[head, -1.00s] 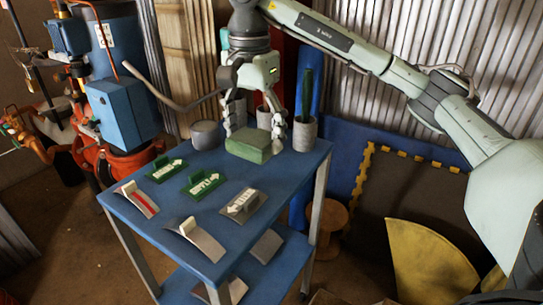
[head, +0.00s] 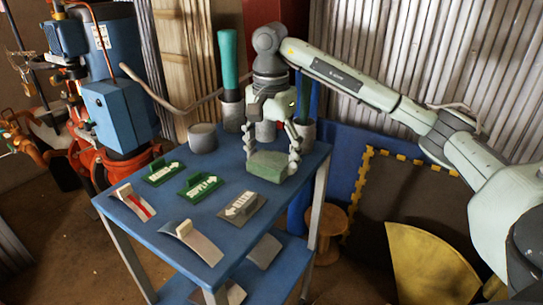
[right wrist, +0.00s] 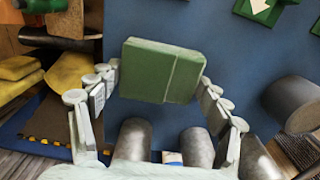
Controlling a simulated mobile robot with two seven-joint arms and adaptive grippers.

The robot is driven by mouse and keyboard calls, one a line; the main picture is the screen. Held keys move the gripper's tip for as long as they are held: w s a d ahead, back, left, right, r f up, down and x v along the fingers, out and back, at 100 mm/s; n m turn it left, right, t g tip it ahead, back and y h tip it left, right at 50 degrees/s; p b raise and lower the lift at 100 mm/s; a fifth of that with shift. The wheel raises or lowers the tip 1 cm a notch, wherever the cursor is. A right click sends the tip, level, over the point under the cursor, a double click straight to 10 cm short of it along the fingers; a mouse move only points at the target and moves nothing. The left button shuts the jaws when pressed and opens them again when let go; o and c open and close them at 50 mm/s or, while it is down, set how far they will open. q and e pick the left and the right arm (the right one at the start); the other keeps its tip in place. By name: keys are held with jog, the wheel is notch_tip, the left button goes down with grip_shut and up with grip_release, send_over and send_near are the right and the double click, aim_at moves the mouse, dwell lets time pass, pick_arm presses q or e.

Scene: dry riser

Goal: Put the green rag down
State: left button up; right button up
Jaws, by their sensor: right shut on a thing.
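The green rag (head: 268,168) is a folded, block-shaped pad at the right part of the blue trolley top (head: 160,215). My right gripper (head: 271,160) is above it, with its fingers down on either side of the rag and shut on it. In the right wrist view the rag (right wrist: 162,71) sits between the two fingers (right wrist: 160,80) over the blue surface. I cannot tell whether its underside touches the trolley top. My left gripper is not in view.
Green signs (head: 200,186) and grey signs (head: 242,205) lie on the trolley's left and front. A grey pot (head: 202,138) and several cups (head: 304,133), one with a teal-handled tool (head: 228,60), stand along the back. A yellow sheet (head: 425,265) leans at right.

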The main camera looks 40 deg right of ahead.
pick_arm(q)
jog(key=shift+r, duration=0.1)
pick_arm(e)
jog(key=shift+f, duration=0.1)
jog(key=o, duration=0.6)
jog(key=shift+o, duration=1.1)
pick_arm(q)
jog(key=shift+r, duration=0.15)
pick_arm(e)
jog(key=shift+o, duration=0.9)
